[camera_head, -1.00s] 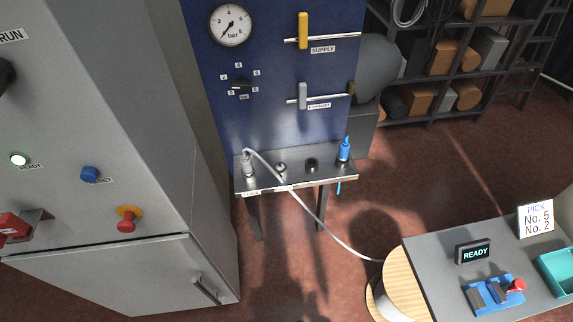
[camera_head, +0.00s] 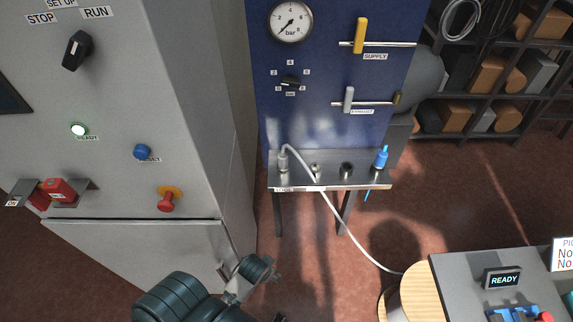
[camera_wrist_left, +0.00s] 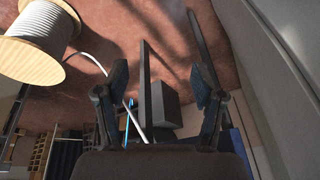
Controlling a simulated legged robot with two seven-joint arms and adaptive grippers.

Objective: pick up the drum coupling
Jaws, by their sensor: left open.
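The drum coupling (camera_head: 283,161) looks like the grey fitting on the end of the pale hose, standing at the left of the small metal shelf (camera_head: 340,186) below the blue panel. The hose loops over the shelf front and runs down to the drum (camera_head: 393,303). My left arm comes in at the bottom of the head view, below and in front of the shelf. In the left wrist view my left gripper (camera_wrist_left: 162,82) is open, with nothing between its fingers. The drum (camera_wrist_left: 38,42) shows there at upper left; I cannot make out the coupling. My right gripper is not in view.
A grey cabinet (camera_head: 130,180) with knobs stands close left of the shelf. A small fitting (camera_head: 315,170), a dark ring (camera_head: 347,169) and a blue tool (camera_head: 381,157) share the shelf. A grey table (camera_head: 455,285) with a READY display (camera_head: 503,279) stands at lower right.

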